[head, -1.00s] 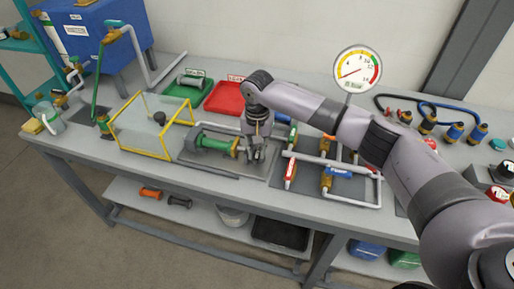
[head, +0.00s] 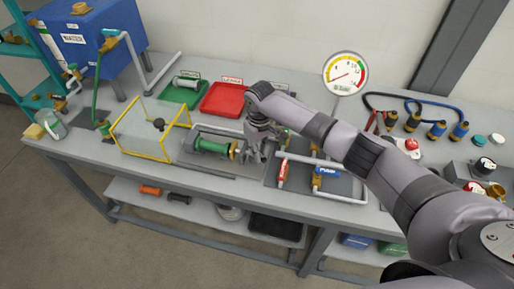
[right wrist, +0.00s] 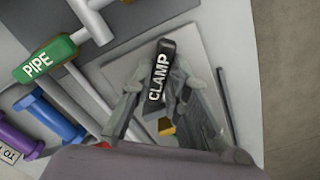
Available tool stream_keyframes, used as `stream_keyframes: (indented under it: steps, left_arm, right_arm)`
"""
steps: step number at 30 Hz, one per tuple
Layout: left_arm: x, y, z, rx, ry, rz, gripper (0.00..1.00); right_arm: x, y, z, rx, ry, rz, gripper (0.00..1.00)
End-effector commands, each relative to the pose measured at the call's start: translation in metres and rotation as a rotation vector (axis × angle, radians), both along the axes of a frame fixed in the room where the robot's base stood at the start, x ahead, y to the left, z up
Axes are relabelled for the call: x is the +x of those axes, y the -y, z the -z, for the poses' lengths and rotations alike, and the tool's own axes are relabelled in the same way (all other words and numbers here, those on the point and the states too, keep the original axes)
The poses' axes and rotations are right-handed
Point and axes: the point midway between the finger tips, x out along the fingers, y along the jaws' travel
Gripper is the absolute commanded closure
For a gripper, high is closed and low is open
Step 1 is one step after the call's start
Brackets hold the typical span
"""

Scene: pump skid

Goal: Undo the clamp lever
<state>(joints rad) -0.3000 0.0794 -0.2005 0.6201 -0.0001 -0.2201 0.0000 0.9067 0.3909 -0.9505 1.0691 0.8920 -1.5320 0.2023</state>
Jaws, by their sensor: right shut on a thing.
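The clamp lever (right wrist: 160,80) is black with white CLAMP lettering and shows in the right wrist view. My right gripper (right wrist: 158,98) is shut on it, one finger on each side. A small brass-coloured part (right wrist: 166,126) shows below the lever. In the head view my right gripper (head: 256,152) is at the right end of the green cylindrical pump part (head: 213,146), low over the bench, and hides the lever. My left gripper is not in view.
A yellow-framed clear guard (head: 150,130) stands left of the pump part. Pipework with red and blue handles (head: 327,171) is close on the right. Green (head: 181,96) and red (head: 222,99) trays lie behind. A gauge (head: 345,73) stands at the back.

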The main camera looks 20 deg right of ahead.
Motion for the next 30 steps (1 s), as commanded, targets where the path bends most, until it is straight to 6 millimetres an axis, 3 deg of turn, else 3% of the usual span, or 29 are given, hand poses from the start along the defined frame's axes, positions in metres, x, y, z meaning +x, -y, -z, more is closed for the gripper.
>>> stream_keyframes:
  steps: [18, 30]
  left_arm:
    - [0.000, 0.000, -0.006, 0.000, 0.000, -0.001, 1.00]
    - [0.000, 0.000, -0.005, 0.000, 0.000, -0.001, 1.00]
  right_arm:
    - [0.009, 0.012, -0.001, 0.000, 0.004, -0.530, 1.00]
    - [0.013, 0.015, -0.001, 0.001, 0.005, -0.681, 1.00]
